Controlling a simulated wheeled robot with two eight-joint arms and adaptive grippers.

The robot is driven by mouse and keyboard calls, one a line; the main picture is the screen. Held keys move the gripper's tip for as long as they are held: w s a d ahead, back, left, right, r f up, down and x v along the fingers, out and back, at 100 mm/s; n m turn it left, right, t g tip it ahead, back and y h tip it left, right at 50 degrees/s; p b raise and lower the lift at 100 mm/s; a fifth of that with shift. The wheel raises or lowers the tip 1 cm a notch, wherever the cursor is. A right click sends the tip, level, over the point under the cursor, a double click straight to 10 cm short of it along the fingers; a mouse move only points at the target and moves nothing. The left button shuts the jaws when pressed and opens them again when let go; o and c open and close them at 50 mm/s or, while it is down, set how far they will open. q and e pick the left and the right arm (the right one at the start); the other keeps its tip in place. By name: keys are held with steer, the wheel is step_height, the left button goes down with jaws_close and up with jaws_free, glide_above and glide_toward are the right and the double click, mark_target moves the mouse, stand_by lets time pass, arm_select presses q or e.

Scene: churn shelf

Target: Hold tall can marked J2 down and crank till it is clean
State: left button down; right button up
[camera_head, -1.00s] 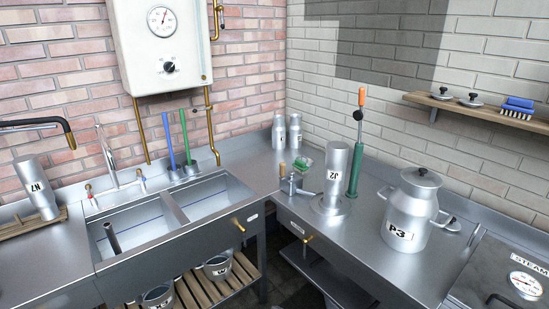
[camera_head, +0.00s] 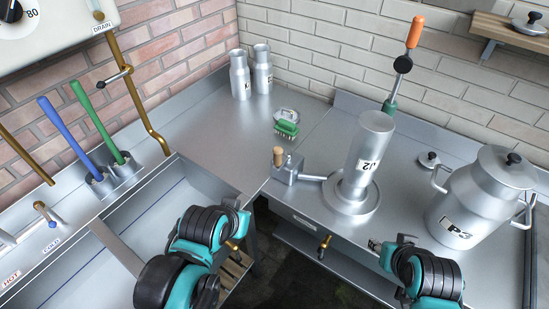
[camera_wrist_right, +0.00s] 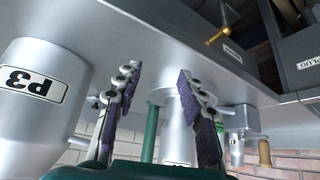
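The tall can marked J2 (camera_head: 368,150) stands mouth down, leaning slightly, on a round metal base (camera_head: 352,200) on the right counter. A pipe joins this base to a small metal box (camera_head: 288,170) with a wooden-knobbed handle (camera_head: 278,157). Behind the can, an orange-handled lever (camera_head: 415,32) rises from a green post (camera_head: 390,105). My left gripper (camera_head: 238,205) is over the sink's front edge, well apart from the can; its fingers are not clear. My right gripper (camera_wrist_right: 157,72) is open and empty, in front of the base between J2 and can P3.
A lidded can marked P3 (camera_head: 478,200) stands right of J2, with a small lid (camera_head: 430,160) behind. A sink (camera_head: 170,215) is left.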

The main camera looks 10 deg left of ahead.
steer(key=o, duration=1.2)
steer(key=shift+o, duration=0.2)
steer(key=w+n+h, duration=0.1)
steer(key=n, duration=0.2)
steer(key=w+d+n+t+h, duration=0.1)
steer(key=n, duration=0.2)
steer(key=w+r+n+t, duration=0.1)
steer(key=n, duration=0.3)
steer(key=shift+w+d+h, duration=0.3)
steer(key=shift+d+h, duration=0.1)
step_height(320, 180, up, 3)
steer(key=w+a+n+t+h, duration=0.1)
steer(key=w+n+t, duration=0.2)
steer(key=n, duration=0.5)
steer(key=n+t+y, duration=0.3)
steer(key=n+t, duration=0.3)
steer(key=n, duration=1.1)
glide_toward(367, 148)
step_height(367, 148, down, 4)
steer(key=w, duration=0.7)
steer(key=w+d, duration=0.1)
steer(key=w, duration=0.6)
steer(key=shift+w+d+f, duration=0.2)
steer(key=shift+w+f, duration=0.05)
steer(key=shift+w, duration=0.05)
